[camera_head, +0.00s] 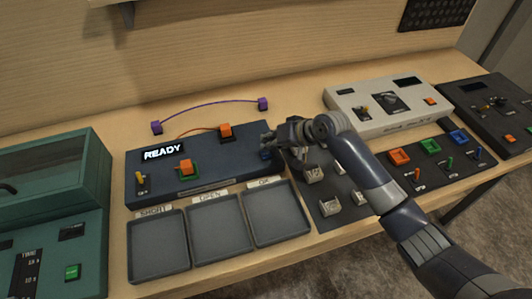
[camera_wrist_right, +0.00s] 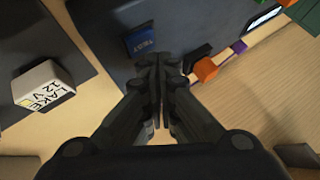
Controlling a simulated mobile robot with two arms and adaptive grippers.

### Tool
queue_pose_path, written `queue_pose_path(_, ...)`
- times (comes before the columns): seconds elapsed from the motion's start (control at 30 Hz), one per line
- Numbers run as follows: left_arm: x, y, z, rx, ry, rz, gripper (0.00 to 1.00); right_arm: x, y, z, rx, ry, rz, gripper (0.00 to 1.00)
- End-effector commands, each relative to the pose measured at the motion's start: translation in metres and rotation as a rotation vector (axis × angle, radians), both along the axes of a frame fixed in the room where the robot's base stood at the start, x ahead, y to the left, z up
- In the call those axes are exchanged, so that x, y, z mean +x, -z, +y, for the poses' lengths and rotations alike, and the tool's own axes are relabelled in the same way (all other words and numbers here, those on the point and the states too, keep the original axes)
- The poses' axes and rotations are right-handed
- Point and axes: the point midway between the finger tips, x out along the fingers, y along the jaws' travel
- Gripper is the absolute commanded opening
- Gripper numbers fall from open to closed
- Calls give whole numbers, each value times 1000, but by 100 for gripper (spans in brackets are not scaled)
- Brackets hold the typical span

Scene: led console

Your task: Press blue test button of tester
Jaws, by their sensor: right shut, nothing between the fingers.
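The tester (camera_head: 210,171) is a dark blue-grey box at the middle of the table, with a lit "READY" display (camera_head: 163,151). An orange connector sits in a green-edged socket (camera_head: 186,168) on its top, and another orange connector (camera_head: 225,131) is at its back edge. The blue test button (camera_wrist_right: 143,41), labelled "TEST", shows in the right wrist view just beyond my fingertips; in the head view it is mostly hidden behind my gripper. My right gripper (camera_head: 268,139) is shut and empty at the tester's right end, close to the button; contact cannot be told. My left gripper is not in view.
Three grey trays (camera_head: 158,275) labelled SHORT, OPEN and OK lie in front of the tester. A dark mat (camera_head: 325,205) with several pale blocks is under my right arm. A teal machine (camera_head: 55,235) stands left; a cream console (camera_head: 350,97) stands right. A purple cable (camera_head: 210,107) lies behind.

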Motion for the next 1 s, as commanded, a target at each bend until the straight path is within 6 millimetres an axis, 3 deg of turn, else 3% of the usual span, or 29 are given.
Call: queue_pose_path(1.0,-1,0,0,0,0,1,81,0,8,0,0,1,1,0)
